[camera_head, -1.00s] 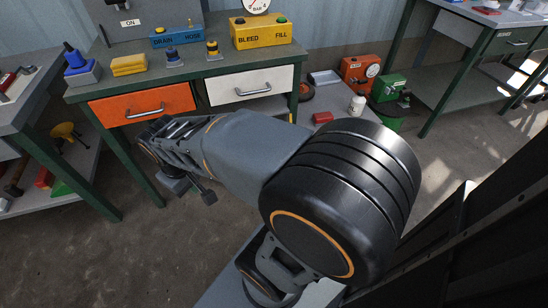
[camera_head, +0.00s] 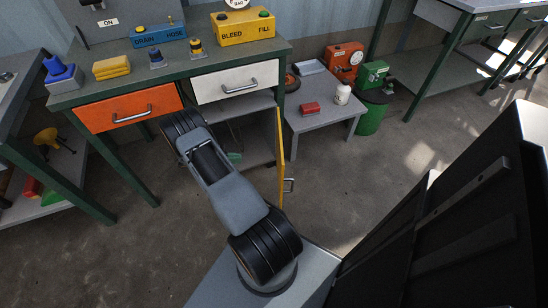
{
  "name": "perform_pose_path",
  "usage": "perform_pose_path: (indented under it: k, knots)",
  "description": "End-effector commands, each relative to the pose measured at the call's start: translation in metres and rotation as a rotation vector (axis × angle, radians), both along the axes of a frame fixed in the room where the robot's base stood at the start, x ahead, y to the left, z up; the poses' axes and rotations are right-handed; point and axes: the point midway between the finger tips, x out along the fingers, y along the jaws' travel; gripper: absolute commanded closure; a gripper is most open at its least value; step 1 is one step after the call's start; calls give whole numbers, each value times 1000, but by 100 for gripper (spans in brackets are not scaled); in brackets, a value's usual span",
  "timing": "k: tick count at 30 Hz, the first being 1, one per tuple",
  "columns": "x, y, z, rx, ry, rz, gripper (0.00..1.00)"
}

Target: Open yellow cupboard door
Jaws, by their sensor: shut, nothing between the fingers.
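The yellow cupboard door (camera_head: 280,158) stands open below the white drawer, seen almost edge-on. It is hinged at the right side of the opening and sticks out toward me. Its metal handle (camera_head: 289,185) is on the right-hand face near the free edge. The cupboard's grey inside (camera_head: 258,145) shows to the left of the door. My arm rises from its base, left of the door, and reaches up toward the orange drawer. My gripper's fingers cannot be made out; they seem hidden behind my own arm links.
The orange drawer (camera_head: 128,110) and white drawer (camera_head: 224,85) are shut. A low grey table (camera_head: 320,122) with a red block (camera_head: 309,109) and white bottle (camera_head: 342,94) stands right of the door. The floor (camera_head: 345,195) in front of that table is clear.

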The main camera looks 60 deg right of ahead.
Motion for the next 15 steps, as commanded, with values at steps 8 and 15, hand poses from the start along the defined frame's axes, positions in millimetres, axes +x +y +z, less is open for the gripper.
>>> perform_pose_path:
  k: [8, 15]
  knots:
    - [-20, -16, -11, -9, 57, 5, 100]
    - [-57, -40, -11, -8, 54, 4, 100]
